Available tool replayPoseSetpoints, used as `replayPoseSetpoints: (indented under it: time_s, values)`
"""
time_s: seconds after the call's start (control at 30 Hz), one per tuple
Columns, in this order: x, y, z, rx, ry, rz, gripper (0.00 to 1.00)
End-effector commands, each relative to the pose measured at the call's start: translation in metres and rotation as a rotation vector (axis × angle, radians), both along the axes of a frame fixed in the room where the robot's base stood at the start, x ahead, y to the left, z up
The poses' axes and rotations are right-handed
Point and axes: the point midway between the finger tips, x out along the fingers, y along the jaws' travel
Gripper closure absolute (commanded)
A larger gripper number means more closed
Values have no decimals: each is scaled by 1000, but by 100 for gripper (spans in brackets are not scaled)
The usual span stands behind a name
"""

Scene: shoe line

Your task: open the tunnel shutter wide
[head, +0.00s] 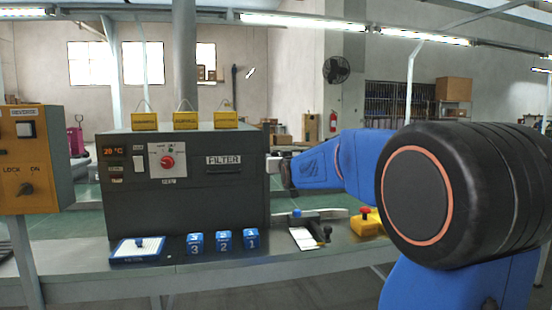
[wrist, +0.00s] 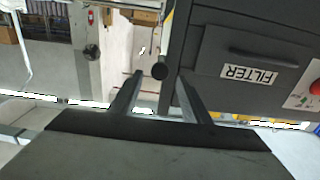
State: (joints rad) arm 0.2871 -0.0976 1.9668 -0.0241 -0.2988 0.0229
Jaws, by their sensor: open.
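The tunnel (head: 190,205) is a dark grey box on the bench, with a red knob, a display and a FILTER label on its front. Its front also shows in the wrist view (wrist: 210,55). The shutter itself cannot be made out; the tunnel's right end is turned away in the head view. My gripper (head: 280,168) is at that right end, partly hidden by my blue arm. In the wrist view my gripper (wrist: 160,74) is open, and a dark round handle end (wrist: 160,71) beside the tunnel's edge appears between the fingertips. I cannot tell whether they touch it.
Three yellow tags (head: 186,120) stand on the tunnel. Three blue numbered blocks (head: 223,242) and a blue-framed pad (head: 137,248) lie in front. A yellow control box (head: 32,160) stands at left.

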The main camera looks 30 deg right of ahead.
Motion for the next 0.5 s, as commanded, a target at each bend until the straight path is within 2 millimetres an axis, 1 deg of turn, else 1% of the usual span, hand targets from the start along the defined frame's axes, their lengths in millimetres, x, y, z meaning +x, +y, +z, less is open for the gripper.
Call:
replayPoseSetpoints:
  time_s: [0.03, 0.5]
  values:
    - [-10, 3, 1, 0, -1, 0, 57]
    - [-84, 24, 0, 0, -1, 0, 57]
